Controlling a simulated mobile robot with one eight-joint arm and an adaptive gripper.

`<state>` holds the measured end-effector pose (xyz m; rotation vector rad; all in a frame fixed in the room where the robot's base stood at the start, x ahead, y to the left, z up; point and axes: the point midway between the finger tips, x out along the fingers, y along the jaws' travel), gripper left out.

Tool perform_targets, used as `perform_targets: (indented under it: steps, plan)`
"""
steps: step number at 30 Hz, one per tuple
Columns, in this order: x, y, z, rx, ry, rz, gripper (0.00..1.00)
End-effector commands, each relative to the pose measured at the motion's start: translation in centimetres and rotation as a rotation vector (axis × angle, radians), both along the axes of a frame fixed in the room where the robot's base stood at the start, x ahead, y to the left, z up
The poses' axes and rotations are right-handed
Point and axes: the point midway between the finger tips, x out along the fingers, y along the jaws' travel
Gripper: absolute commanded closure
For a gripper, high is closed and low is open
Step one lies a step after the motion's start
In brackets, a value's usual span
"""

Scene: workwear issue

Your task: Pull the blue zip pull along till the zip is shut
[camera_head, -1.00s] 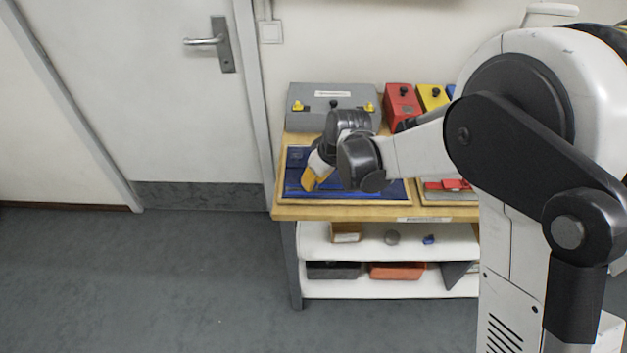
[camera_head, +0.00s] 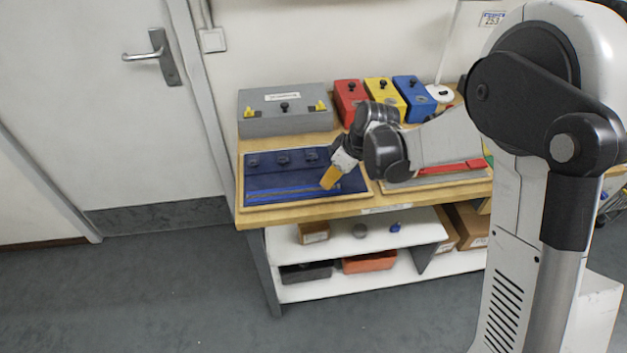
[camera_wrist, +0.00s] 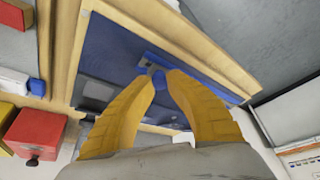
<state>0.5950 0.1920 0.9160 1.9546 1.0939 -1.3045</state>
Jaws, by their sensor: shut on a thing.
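A dark blue fabric panel (camera_head: 262,178) lies on a wooden-edged board on the bench, with a lighter blue zip line (camera_head: 285,193) along its near side. My gripper (camera_head: 330,180), with yellow fingers, is low over the right part of this panel. In the wrist view, the fingertips of my gripper (camera_wrist: 168,78) are closed on the blue zip pull (camera_wrist: 159,80), which is mostly hidden between them. The blue zip strip (camera_wrist: 222,92) runs from the fingers towards the right. A small grey piece (camera_wrist: 146,66) sits at the strip's other end, close to the fingertips.
A grey case (camera_head: 285,122) with yellow latches stands behind the panel. Red (camera_head: 350,98), yellow (camera_head: 385,96) and blue (camera_head: 412,97) boxes stand to its right. Another board with a red strip (camera_head: 452,167) lies right of the panel. Shelves (camera_head: 350,245) below hold small items.

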Motion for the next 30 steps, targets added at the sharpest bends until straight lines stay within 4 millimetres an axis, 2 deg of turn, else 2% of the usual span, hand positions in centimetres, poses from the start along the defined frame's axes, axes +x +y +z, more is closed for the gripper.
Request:
perform_targets:
  steps: [4, 13, 14, 15, 16, 17, 26, 30]
  plan:
    - [0.2, -0.7, -0.1, -0.002, -0.001, 0.001, 1.00]
    - [0.2, -0.8, -0.1, -0.003, -0.002, 0.000, 1.00]
    - [0.2, -0.8, -0.1, -0.003, -0.002, 0.000, 0.78]
    - [0.2, -0.8, -0.1, -0.003, -0.001, -0.001, 0.66]
    - [0.2, -0.8, -0.1, -0.003, -0.001, -0.001, 0.57]
    - [0.2, -0.8, -0.1, -0.003, -0.001, -0.001, 0.54]
    - [0.2, -0.7, 0.1, -0.001, -0.001, 0.001, 0.54]
    - [-0.1, -1.2, 1.4, 0.000, 0.000, -0.001, 0.54]
